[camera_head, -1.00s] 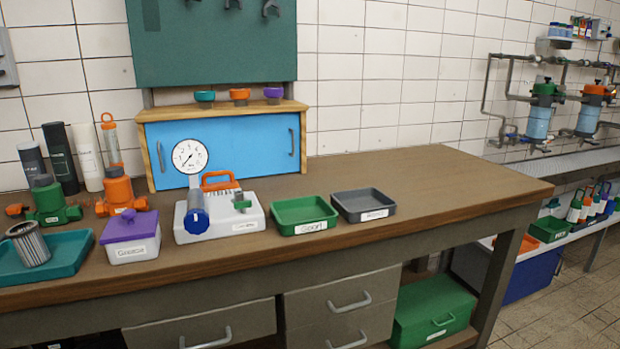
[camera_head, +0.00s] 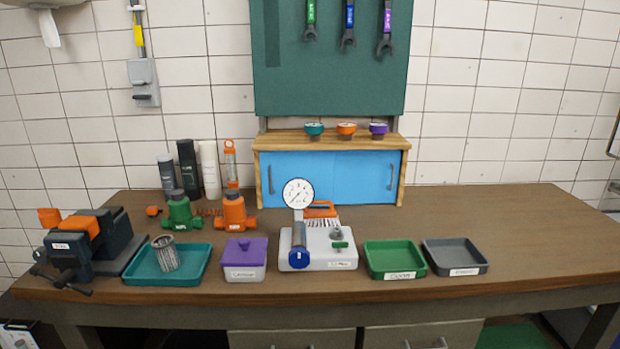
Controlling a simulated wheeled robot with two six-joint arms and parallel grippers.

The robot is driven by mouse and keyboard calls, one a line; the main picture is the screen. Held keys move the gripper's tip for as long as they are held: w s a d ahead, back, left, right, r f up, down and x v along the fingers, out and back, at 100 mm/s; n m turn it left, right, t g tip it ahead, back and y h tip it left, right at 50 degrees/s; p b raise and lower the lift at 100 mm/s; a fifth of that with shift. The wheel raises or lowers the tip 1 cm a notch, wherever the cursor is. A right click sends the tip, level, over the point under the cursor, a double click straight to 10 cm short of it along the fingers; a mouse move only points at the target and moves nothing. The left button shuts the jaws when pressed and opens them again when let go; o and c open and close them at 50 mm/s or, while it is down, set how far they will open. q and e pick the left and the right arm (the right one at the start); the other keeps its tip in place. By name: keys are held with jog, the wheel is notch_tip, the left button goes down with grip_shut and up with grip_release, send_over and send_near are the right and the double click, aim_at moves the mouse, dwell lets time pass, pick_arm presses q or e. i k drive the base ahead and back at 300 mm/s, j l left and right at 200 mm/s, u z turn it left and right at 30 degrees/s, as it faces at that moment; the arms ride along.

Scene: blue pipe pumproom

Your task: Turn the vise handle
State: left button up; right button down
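The vise (camera_head: 88,240) stands at the left end of the workbench. It has a dark blue-grey body with orange jaw parts and a small white label on its front. Its dark handle (camera_head: 62,281) is a thin bar at the lower front, near the bench's front edge, and looks slightly tilted. Neither of my grippers shows in the head view, so their state is hidden.
A teal tray (camera_head: 137,278) with a metal mesh filter (camera_head: 165,254) sits right beside the vise. Further right are a purple-lidded box (camera_head: 245,258), a gauge unit (camera_head: 318,252), a green tray (camera_head: 394,276) and a grey tray (camera_head: 455,272). The right end of the bench (camera_head: 550,235) is clear.

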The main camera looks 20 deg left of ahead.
aim_at(63, 280)
jog(key=u, duration=2)
